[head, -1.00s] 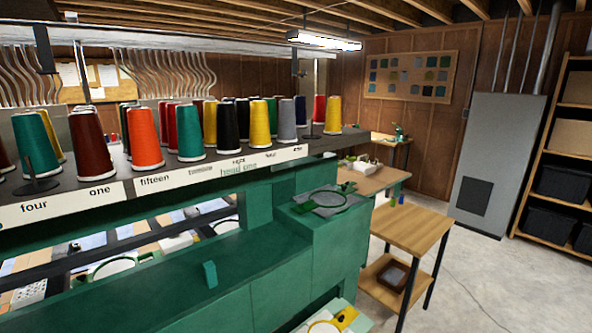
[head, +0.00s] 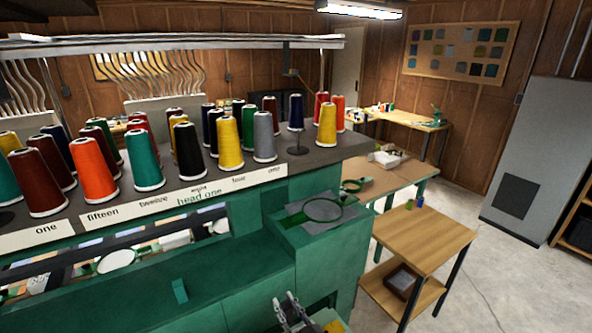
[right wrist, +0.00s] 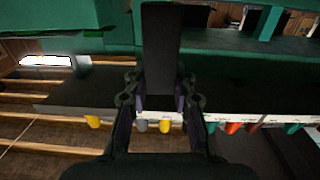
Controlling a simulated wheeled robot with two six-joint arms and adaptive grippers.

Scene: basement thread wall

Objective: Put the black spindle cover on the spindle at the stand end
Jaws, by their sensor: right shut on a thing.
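The thread stand (head: 345,150) is a dark shelf holding several coloured cones. Near its right end is a bare spindle (head: 298,149) with a dark round base, in front of a navy cone (head: 296,112). My right gripper (head: 284,302) shows at the bottom of the head view, low in front of the green machine and below the stand. In the right wrist view my right gripper (right wrist: 160,105) is shut on a dark, long, flat-looking piece, seemingly the black spindle cover (right wrist: 161,45). The cover cannot be made out in the head view. My left gripper is not in view.
The green machine (head: 225,270) runs below the stand, with a small upright green tab (head: 180,290) and a hoop on grey cloth (head: 322,209). A wooden cart (head: 415,240) stands to the right. Yellow and grey cones flank the bare spindle's left side.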

